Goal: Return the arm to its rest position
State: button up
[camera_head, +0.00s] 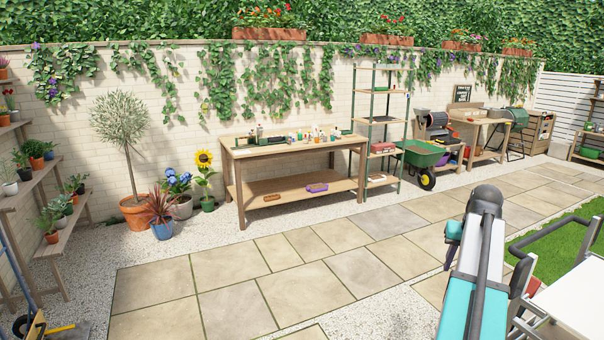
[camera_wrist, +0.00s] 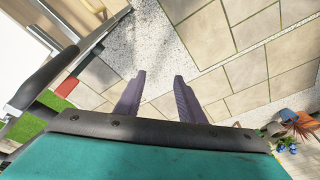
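My arm, turquoise, white and dark grey, shows at the lower right of the head view.
A wooden potting bench (camera_head: 290,147) with small items on it stands against the wall. A green wheelbarrow (camera_head: 420,154) and a shelf rack (camera_head: 384,120) are to its right. Potted plants (camera_head: 134,212) stand left. The stone paving (camera_head: 300,262) is clear.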

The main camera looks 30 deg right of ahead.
jog(key=w+a+f+n+g+y, duration=0.1)
jog(key=w+a+f, duration=0.3)
jog(key=a+f, duration=0.5)
jog(key=w+a+f+n+g+y, duration=0.15)
jog(key=w+a+f, duration=0.25)
jog(key=a+f, duration=0.5)
jog(key=w+a+f+n+g+y, duration=0.15)
jog(key=w+a+f, duration=0.25)
jog(key=a+f, duration=0.5)
jog(key=s+a+f+n+g, duration=0.2)
jog(key=s+a+f, duration=0.3)
jog(key=a+f, duration=0.6)
jog(key=s+a+f+n+g, duration=0.15)
jog(key=s+a+f, duration=0.35)
jog(key=a+f, duration=0.5)
jog(key=s+a+f+h, duration=0.1)
jog(key=s+a+f, duration=0.3)
jog(key=s, duration=0.4)
jog(key=s+a+f+n+h, duration=0.1)
jog(key=s+a+f, duration=0.2)
jog(key=s, duration=0.6)
jog(key=shift+a+f+g+b, duration=0.3)
jog(key=shift+a+f+g, duration=0.05)
jog(key=shift+a, duration=0.8)
jog(key=shift+n, duration=0.25)
jog(key=shift+c, duration=0.6)
